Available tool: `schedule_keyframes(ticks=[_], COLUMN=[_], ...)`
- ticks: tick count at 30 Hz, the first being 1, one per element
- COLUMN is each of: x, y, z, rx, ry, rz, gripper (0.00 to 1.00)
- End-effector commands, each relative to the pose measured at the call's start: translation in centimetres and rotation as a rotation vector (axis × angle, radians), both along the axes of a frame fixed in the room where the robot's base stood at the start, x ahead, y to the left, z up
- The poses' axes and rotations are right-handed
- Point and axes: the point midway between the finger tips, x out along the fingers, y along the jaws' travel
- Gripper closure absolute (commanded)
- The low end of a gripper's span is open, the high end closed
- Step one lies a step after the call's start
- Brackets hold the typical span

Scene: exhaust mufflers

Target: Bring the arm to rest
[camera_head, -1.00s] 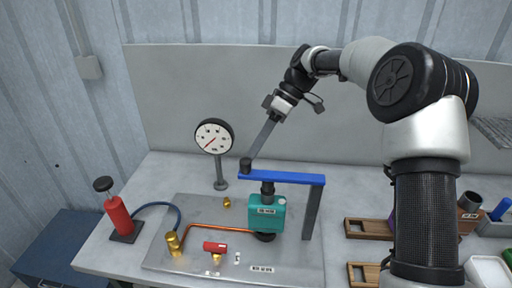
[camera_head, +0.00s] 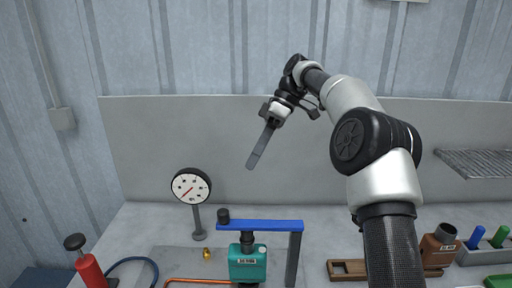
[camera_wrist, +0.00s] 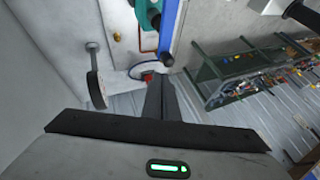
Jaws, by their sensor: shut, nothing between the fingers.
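My gripper (camera_head: 257,158) is raised above the bench in front of the grey back panel, with its long fingers together and pointing down and to the left. Nothing is between the fingers. In the wrist view the shut fingers (camera_wrist: 162,95) show at the middle, clear of everything. The blue clamp bar (camera_head: 260,226) and the teal muffler part (camera_head: 248,262) under it stand below the fingertips, apart from them.
The round dial gauge (camera_head: 190,186) stands left of the clamp. A red cylinder (camera_head: 90,270) is at the lower left. The space around my gripper is clear.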

Motion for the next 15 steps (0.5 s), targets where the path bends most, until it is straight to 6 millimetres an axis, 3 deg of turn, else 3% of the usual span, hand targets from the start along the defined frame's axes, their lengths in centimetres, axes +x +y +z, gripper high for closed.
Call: schedule_keyframes(ticks=[5, 8, 15], x=[-2.4, -4.9, -12.1], y=[0.1, -0.5, -4.8], z=[2.7, 4.2, 6.2], rx=[-0.138, -0.252, -0.441], ry=[-0.038, -0.078, -0.195], rz=[-0.114, -0.249, -0.642], gripper=[1.0, 1.0, 1.0])
